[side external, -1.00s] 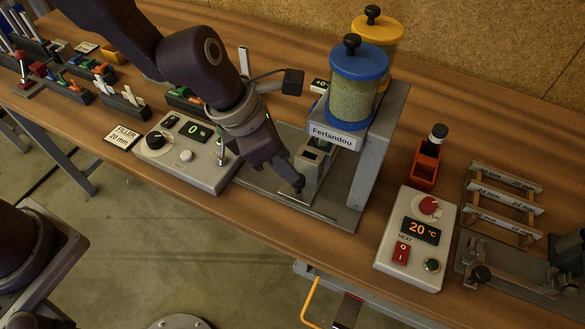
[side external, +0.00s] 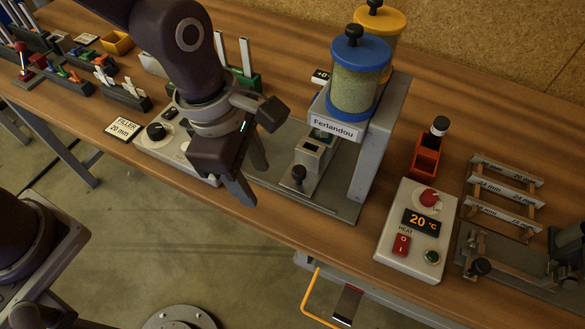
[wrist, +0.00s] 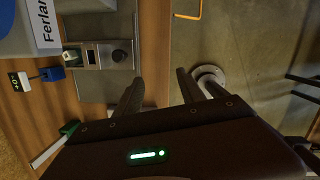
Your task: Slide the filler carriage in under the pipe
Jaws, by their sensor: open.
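The filler carriage (side external: 310,158) is a grey block on a slide plate, with a dark opening on top and a black knob (side external: 298,174) at its front end. Its rear end sits close to the filler head labelled Ferlandou (side external: 338,127); the head hides the pipe, so I cannot tell how far under it the carriage is. In the wrist view the carriage (wrist: 97,54) and its knob (wrist: 121,55) lie left of the fingers. My gripper (side external: 252,178) is open and empty, left of the knob and apart from it; its fingers (wrist: 160,82) also show in the wrist view.
A control box (side external: 180,145) with a dial stands behind my gripper. A heat box (side external: 415,233) reading 20 °C is to the right, with an orange holder (side external: 426,158) behind it. The table's front edge is near; open floor lies below.

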